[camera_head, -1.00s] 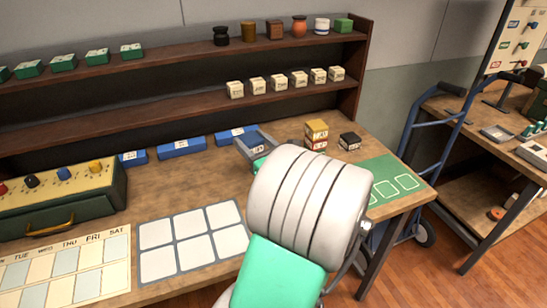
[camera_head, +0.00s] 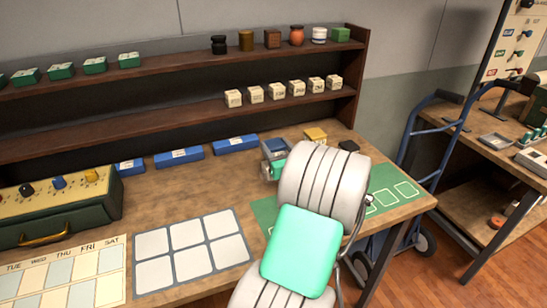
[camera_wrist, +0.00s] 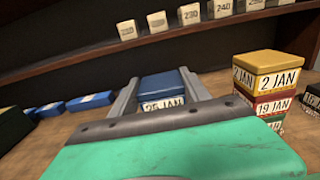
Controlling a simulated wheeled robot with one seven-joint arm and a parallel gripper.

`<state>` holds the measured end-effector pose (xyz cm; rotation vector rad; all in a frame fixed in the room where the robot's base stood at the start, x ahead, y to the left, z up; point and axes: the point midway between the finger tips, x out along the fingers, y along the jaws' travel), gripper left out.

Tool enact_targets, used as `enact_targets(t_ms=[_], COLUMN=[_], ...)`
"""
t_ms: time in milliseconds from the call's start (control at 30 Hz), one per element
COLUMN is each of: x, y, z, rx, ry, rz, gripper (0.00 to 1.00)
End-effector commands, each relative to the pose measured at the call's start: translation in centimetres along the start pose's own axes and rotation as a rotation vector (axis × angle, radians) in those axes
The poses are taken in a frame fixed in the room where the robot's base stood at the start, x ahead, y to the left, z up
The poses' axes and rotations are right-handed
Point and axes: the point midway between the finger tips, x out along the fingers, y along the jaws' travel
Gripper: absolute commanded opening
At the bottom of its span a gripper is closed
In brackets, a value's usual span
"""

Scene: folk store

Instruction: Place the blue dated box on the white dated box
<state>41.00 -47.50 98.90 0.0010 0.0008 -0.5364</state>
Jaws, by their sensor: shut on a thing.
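The blue dated box (camera_wrist: 162,86) is between the grey fingers of my gripper (camera_head: 275,150), its JAN label facing the wrist camera. My gripper is shut on it and appears to hold it over the back of the desk, left of a stack. The stack has a yellow box (camera_wrist: 268,62) reading 2 JAN on top, a red box (camera_wrist: 272,103) reading 19 JAN under it, and a green one (camera_wrist: 276,124) lowest. I cannot pick out a white dated box. My arm hides part of the desk in the head view.
A black-topped box (camera_head: 348,145) stands right of the stack. Blue boxes (camera_head: 179,156) line the desk's back left. A shelf with numbered cream boxes (camera_head: 276,92) runs behind. A green mat (camera_head: 395,185) and a white-celled mat (camera_head: 190,250) lie on the desk.

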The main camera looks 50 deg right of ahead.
Motion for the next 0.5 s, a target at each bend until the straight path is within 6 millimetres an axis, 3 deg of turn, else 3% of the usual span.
enact_targets(t_ms=[133,267,500], x=[1.2,1.0,1.0], y=[0.3,0.1,0.2], z=[-1.7,-4.1,-4.1], rx=[0.000,0.002,-0.002], ry=[0.001,0.001,-0.002], rz=[0.001,-0.001,0.000], gripper=[0.11,0.11,0.11])
